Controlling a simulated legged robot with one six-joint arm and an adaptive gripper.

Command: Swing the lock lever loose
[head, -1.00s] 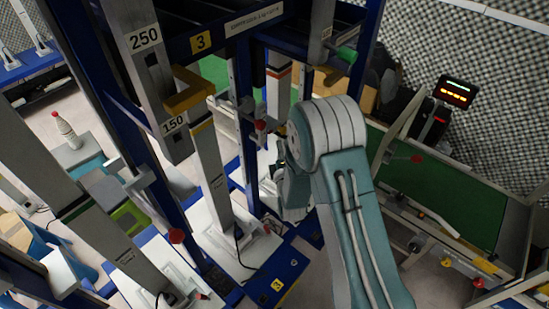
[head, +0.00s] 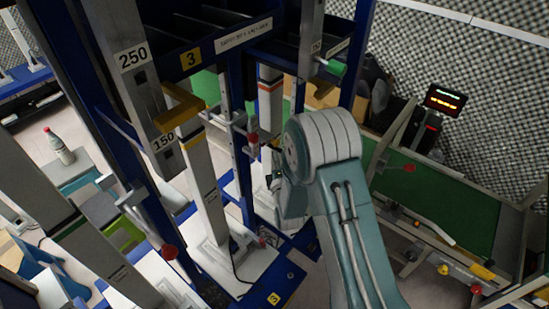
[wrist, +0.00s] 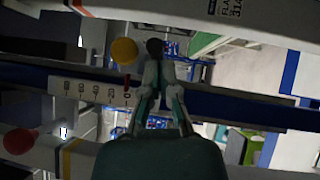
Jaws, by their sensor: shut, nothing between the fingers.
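My gripper (wrist: 157,65) is shut and empty in the wrist view, its two fingertips together in front of a scaled rail. A black round knob (wrist: 155,46) shows right at the fingertips; I cannot tell whether they touch it. A yellow ball (wrist: 124,51) is just left of it. In the head view my gripper is mostly hidden beside my arm, next to the blue post. A red-ended lever (head: 253,138) sticks out from that post, above and left of my wrist. I cannot tell for sure which of these is the lock lever.
Blue posts and grey columns, one marked 250 (head: 133,57), crowd the left. Another red ball lever (head: 170,252) stands out at lower left. A green-topped conveyor (head: 440,195) lies right of my arm. A red ball (wrist: 18,140) is at left in the wrist view.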

